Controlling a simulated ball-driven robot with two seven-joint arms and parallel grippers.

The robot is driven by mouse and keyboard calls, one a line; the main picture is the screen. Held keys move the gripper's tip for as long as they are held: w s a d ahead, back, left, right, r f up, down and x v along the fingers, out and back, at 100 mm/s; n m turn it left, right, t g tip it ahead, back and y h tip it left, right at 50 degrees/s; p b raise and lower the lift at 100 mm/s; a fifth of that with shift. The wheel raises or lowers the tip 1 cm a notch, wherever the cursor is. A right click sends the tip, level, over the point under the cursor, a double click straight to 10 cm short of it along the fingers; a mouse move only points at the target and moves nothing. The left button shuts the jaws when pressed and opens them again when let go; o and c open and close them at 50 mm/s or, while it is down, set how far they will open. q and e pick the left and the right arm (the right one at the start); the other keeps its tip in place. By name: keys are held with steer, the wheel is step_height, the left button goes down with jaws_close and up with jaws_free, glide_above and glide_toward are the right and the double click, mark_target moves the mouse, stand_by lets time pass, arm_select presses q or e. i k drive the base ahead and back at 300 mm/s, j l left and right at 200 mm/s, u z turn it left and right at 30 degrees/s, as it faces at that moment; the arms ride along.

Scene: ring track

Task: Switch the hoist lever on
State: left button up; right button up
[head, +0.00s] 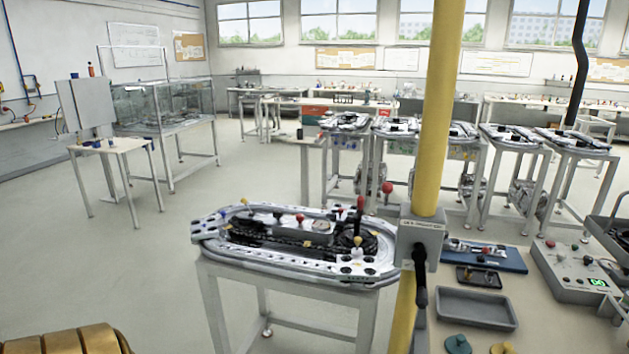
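A grey switch box (421,232) with small lettering is fixed to the yellow post (440,110), right of the picture's middle. A black lever (421,285) hangs down from the front of the box, its handle pointing at the floor. It looks like the hoist lever. A rod with a red ball (387,188) rises just left of the box; I cannot tell whether it belongs to the box or to the table behind. Neither of my grippers shows, and nothing is seen touching the lever.
A ring track table (295,270) stands close on the left of the post. A grey tray (477,308), a blue board (487,256) and a control box with a green display (577,275) are on the right.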

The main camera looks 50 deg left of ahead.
mark_target(387, 187)
steer(key=u, duration=1.05)
